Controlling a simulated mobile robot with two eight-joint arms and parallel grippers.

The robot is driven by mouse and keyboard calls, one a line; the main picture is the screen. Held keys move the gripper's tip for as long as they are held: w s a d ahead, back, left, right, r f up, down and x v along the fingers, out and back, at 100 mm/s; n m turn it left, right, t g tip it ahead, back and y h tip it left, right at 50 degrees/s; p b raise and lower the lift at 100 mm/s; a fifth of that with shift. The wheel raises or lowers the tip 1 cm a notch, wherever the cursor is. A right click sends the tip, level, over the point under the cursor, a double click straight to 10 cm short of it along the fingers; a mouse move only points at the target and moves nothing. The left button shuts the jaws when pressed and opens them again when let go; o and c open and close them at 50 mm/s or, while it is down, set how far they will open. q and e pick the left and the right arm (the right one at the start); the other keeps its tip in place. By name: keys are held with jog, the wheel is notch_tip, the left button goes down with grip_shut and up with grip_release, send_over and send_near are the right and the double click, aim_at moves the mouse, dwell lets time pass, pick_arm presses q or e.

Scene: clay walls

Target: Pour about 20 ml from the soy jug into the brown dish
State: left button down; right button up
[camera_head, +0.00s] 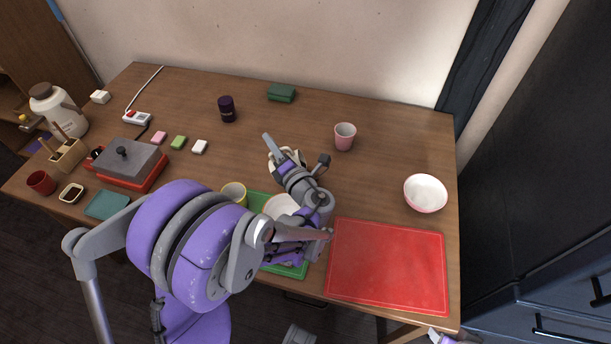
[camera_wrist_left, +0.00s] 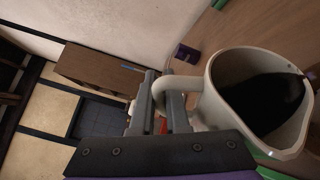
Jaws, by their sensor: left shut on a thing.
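The soy jug (camera_wrist_left: 208,100) is off-white with dark liquid inside, and it fills the right of the left wrist view. My left gripper (camera_wrist_left: 162,103) is shut on its handle. In the head view my left gripper (camera_head: 284,156) is above the middle of the table, with a little of the jug (camera_head: 299,155) showing behind it. A small dish (camera_head: 72,193) with a pale rim and dark brown inside lies at the far left; I cannot tell whether it is the brown dish.
A green tray (camera_head: 305,269) with a white bowl (camera_head: 280,205) is partly behind my arm, beside a yellow cup (camera_head: 234,192). A red board (camera_head: 387,264), white bowl (camera_head: 425,193) and pink cup (camera_head: 344,136) stand right. A grill (camera_head: 128,165) stands left. The back middle is mostly clear.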

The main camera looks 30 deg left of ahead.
pick_arm(q)
jog(key=shift+w+d+m+y, duration=0.15)
jog(key=shift+d+m+y, duration=0.15)
jog(key=shift+m, duration=0.2)
pick_arm(e)
jog(key=shift+w+f, duration=0.15)
jog(key=shift+w, duration=0.2)
pick_arm(q)
jog(key=shift+a+t, duration=0.1)
jog(key=shift+t, duration=0.2)
pick_arm(e)
jog(key=shift+f, duration=0.1)
